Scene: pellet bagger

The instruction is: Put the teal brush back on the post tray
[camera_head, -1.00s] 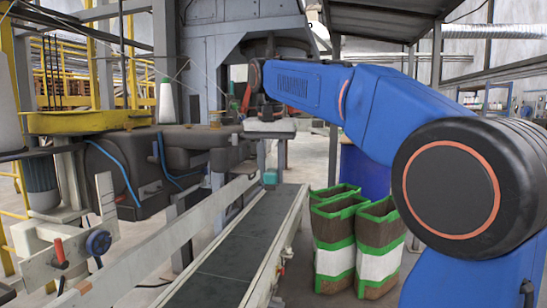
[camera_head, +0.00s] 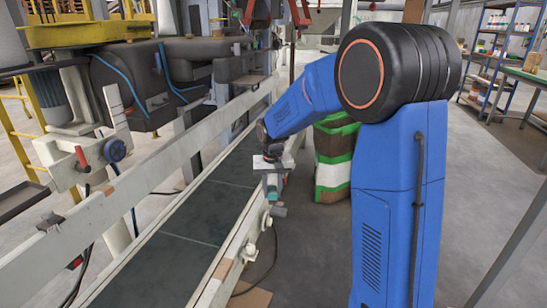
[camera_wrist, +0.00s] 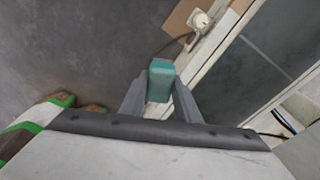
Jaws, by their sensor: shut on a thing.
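My gripper (camera_head: 272,186) hangs beside the right rail of the conveyor and is shut on the teal brush. The teal brush (camera_wrist: 161,79) shows between the two grey fingers in the wrist view, as a teal block at their tips. In the head view only a small teal part (camera_head: 283,184) shows beside and below the gripper. The brush is held above the floor, close to the conveyor's rail. I cannot make out the post tray for certain in these frames.
The conveyor belt (camera_head: 195,220) runs up the middle with pale side rails. Green and brown bags (camera_head: 335,165) stand on the floor behind my arm. Grey machinery (camera_head: 125,90) and a yellow platform (camera_head: 75,33) are at left.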

